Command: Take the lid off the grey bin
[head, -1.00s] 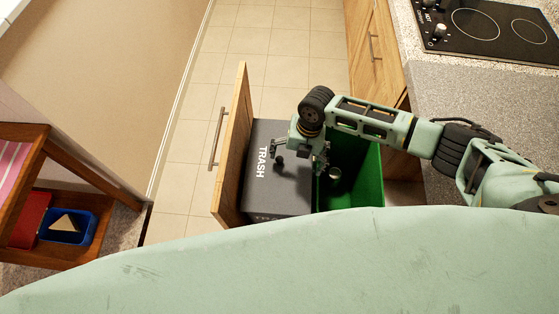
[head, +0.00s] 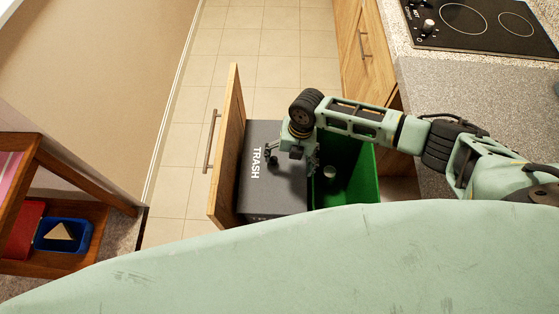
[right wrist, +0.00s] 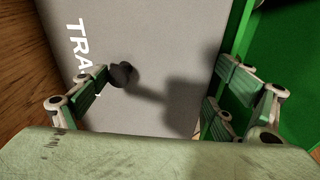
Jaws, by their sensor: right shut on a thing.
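The grey bin (head: 270,216) stands in the pulled-out drawer. Its flat grey lid (head: 262,190) carries the white word TRASH and lies on top. A dark round knob (right wrist: 122,75) shows on the lid in the right wrist view, beside the left finger. My right gripper (head: 292,162) is over the lid, its fingers wide apart and shut on the lid, one by the knob and one by the edge facing the green bin. The right wrist view also shows this gripper (right wrist: 165,92); its exact contact is hard to see. My left gripper is out of view.
A green bin (head: 362,178) is open right beside the grey one, with a small pale round thing (head: 330,171) inside. The wooden drawer front (head: 228,150) stands at left. The counter with a cooktop (head: 485,25) is at right; a wooden shelf (head: 85,180) is at left.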

